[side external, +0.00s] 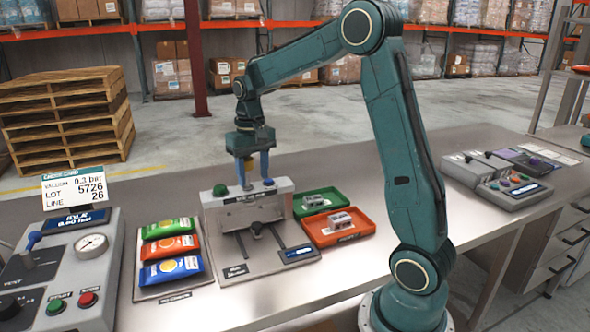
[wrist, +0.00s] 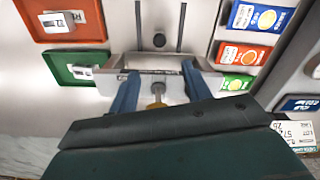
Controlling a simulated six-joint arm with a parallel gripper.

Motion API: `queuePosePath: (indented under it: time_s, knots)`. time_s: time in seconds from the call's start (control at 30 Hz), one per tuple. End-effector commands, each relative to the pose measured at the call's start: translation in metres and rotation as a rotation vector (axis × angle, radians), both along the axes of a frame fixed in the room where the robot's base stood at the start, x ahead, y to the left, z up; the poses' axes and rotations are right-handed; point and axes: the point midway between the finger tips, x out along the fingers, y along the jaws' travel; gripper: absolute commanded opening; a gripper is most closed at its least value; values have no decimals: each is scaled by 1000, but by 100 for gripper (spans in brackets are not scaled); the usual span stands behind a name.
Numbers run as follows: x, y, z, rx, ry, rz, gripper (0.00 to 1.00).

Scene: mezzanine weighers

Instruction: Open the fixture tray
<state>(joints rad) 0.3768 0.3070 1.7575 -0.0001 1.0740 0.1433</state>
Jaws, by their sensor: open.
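The grey fixture (side external: 224,220) stands on the steel bench, with a raised block at its back and two dark slots or rails with a dark knob (side external: 257,229) in front. The wrist view also shows the block (wrist: 160,62) and the dark knob (wrist: 159,40). My gripper (side external: 255,181) is over the block, pointing down, with its blue fingers apart. In the wrist view, the fingers (wrist: 160,68) reach toward either end of the block, with a yellow-topped part (wrist: 157,102) between them. I cannot tell whether they touch it. No open tray is visible.
Green (side external: 327,197) and red (side external: 362,216) trays with small grey blocks sit right of the fixture. Green, orange and blue packets (side external: 171,246) lie left.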

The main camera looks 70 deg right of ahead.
Motion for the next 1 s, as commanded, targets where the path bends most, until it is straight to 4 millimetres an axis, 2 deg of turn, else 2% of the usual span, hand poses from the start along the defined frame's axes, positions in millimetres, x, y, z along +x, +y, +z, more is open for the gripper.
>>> queuePosePath:
  time_s: [0.47,0.67,1.0]
  knots:
    - [1,-2,-12,2,5,-4,48]
    - [0,-1,-33,3,7,-4,48]
    - [0,-1,-84,3,7,-3,48]
